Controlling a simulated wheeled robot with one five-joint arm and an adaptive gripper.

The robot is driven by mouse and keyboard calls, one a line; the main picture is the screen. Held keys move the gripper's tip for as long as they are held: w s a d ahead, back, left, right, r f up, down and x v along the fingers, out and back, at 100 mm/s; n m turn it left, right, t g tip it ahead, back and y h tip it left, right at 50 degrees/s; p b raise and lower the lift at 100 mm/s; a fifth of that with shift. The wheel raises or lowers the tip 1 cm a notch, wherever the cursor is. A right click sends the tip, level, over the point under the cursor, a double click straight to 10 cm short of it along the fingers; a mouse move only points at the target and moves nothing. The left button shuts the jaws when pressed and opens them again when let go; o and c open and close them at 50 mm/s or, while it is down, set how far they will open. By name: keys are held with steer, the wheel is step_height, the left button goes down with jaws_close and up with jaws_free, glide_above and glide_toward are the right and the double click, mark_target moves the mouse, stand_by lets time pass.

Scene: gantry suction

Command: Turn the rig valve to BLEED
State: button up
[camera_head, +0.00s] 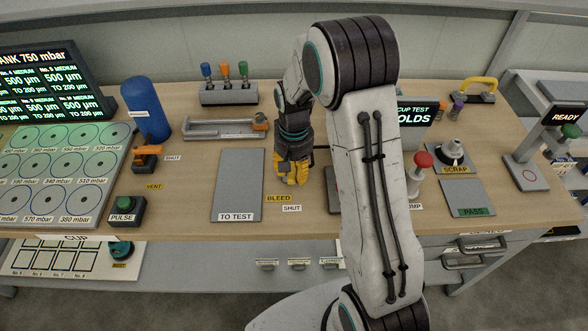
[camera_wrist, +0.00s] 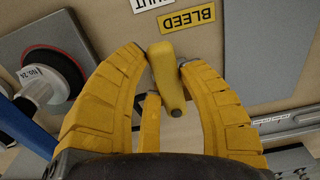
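In the head view my gripper (camera_head: 292,172) points down at the bench and hides most of the valve. A yellow BLEED label (camera_head: 279,198) and a white SHUT label (camera_head: 291,209) lie on the bench just in front of it. The BLEED label also shows in the wrist view (camera_wrist: 187,18), beyond the lever, beside the partly cut-off SHUT label (camera_wrist: 150,3).
A grey TO TEST plate (camera_head: 238,182) lies left of the gripper. An orange-handled valve (camera_head: 147,155) and a green PULSE button (camera_head: 124,208) are further left. My arm covers the middle right.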

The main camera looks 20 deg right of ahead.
jaws_close()
steer(key=m, duration=0.1)
steer(key=a+m+b, duration=0.1)
steer(key=m, duration=0.1)
steer(key=shift+w+f, duration=0.15)
steer(key=m, duration=0.1)
steer(key=a+m+b, duration=0.1)
steer(key=m, duration=0.1)
steer(key=w+m, duration=0.1)
steer(key=shift+a, duration=0.25)
steer(key=m, duration=0.2)
steer(key=w+m, duration=0.1)
steer(key=m, duration=0.1)
steer(key=a+m+b, duration=0.1)
steer(key=shift+w+m, duration=0.35)
steer(key=shift+m, duration=0.05)
steer(key=shift+w+m, duration=0.3)
steer(key=shift+m, duration=0.55)
steer(key=shift+w+m, duration=0.35)
steer(key=shift+m, duration=0.55)
steer(key=shift+w+m, duration=0.3)
steer(key=shift+m, duration=0.55)
